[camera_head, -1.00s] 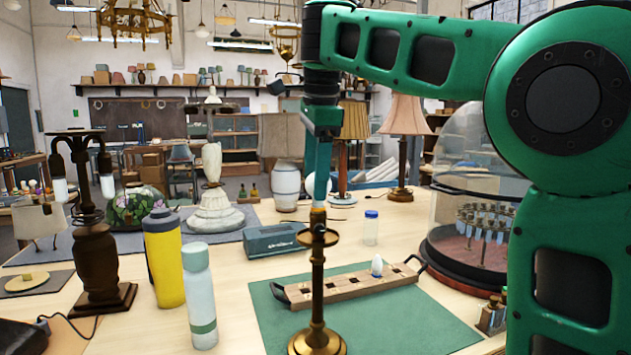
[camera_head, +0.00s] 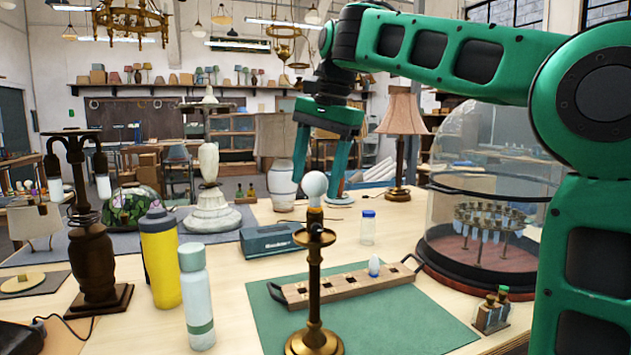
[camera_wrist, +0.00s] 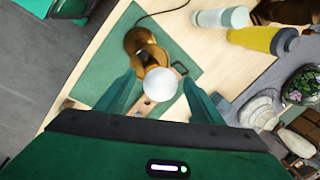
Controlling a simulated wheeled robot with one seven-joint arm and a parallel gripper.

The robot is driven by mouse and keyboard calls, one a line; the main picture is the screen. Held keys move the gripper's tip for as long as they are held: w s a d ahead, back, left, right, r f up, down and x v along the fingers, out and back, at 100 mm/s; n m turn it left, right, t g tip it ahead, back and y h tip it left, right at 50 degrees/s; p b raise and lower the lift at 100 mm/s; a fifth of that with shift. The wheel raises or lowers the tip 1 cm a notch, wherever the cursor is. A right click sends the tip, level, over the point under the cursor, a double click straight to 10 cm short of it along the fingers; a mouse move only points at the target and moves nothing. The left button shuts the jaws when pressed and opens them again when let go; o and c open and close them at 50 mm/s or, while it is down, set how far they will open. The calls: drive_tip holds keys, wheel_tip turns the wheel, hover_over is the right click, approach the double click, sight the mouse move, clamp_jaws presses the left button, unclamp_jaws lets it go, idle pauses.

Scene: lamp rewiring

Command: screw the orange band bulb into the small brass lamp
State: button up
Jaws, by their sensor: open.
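The small brass lamp (camera_head: 316,275) stands upright on the green mat, and it also shows in the wrist view (camera_wrist: 152,54). A round white bulb (camera_head: 314,185) sits upright at the lamp's top, with a small orange-toned part (camera_head: 315,204) just below the globe; its base is hidden in the socket area. How deeply it is seated cannot be told. The bulb also shows in the wrist view (camera_wrist: 160,85). My gripper (camera_head: 318,182) is open, its fingers spread on either side of the bulb with visible gaps in the wrist view (camera_wrist: 160,78).
A wooden bulb rack (camera_head: 345,286) with one small bulb (camera_head: 374,266) lies behind the lamp on the green mat (camera_head: 400,324). A yellow bottle (camera_head: 160,258) and a pale bottle (camera_head: 197,300) stand left. A glass dome (camera_head: 480,200) stands right. The mat's front right is clear.

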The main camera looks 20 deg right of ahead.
drive_tip(key=c, duration=1.1)
drive_tip(key=m, duration=0.3)
drive_tip(key=m+h, duration=0.1)
drive_tip(key=m, duration=0.2)
drive_tip(key=shift+w+a+f, duration=0.1)
drive_tip(key=shift+a+f, duration=0.05)
drive_tip(key=shift+a, duration=0.05)
drive_tip(key=shift+f+m+h, duration=0.15)
drive_tip(key=shift+m+h, duration=0.15)
drive_tip(key=shift+m, duration=0.7)
drive_tip(key=shift+c, duration=1)
drive_tip(key=m+h, duration=0.1)
drive_tip(key=m, duration=0.3)
drive_tip(key=shift+c, duration=0.7)
drive_tip(key=m, duration=0.4)
drive_tip(key=shift+g+h, duration=0.3)
